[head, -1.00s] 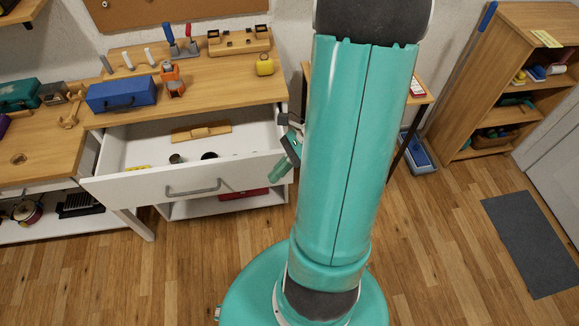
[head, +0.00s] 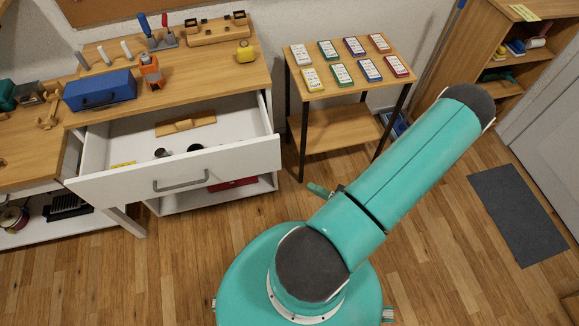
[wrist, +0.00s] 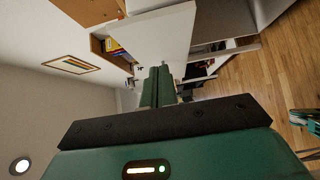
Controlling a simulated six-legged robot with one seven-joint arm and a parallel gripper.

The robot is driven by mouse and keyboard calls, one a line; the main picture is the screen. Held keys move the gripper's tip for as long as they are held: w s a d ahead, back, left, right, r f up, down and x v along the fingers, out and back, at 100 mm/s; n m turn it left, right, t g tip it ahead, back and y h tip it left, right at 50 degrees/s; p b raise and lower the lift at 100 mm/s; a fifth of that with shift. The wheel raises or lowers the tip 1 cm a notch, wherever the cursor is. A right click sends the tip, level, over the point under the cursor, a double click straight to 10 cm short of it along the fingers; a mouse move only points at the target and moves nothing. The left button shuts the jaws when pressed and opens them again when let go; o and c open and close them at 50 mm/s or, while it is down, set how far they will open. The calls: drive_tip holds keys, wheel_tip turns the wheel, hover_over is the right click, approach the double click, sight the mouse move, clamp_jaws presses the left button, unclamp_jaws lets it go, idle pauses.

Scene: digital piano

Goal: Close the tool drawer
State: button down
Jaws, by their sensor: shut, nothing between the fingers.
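The white tool drawer (head: 230,159) is pulled out from under the wooden workbench in the head view, with a grey bar handle (head: 180,184) on its front. A wooden tool (head: 186,123) and small dark round items lie inside. My gripper (wrist: 158,72) is shut and empty in the wrist view, pointing toward a white panel (wrist: 155,38); I cannot tell whether that panel is the drawer. In the head view, only a small green part of my arm's end shows beside the arm, right of the drawer and apart from it. The fingertips are hidden there.
A blue toolbox (head: 100,90) and an orange tool (head: 150,72) stand on the workbench (head: 205,80). A small table (head: 335,92) with several coloured boxes stands right of the drawer. Wooden floor (head: 190,255) is clear in front of the drawer.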

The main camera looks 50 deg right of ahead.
drive_tip(key=w, duration=1.2)
drive_tip(key=shift+w+d, duration=0.4)
drive_tip(key=shift+w, duration=0.1)
drive_tip(key=w+d, duration=0.4)
drive_tip(key=w, duration=0.1)
drive_tip(key=w+d, duration=0.4)
drive_tip(key=w, duration=0.2)
drive_tip(key=w+d, duration=0.4)
drive_tip(key=w, duration=0.1)
drive_tip(key=shift+w+d+r, duration=0.1)
drive_tip(key=shift+w+d, duration=0.05)
drive_tip(key=shift+w, duration=0.4)
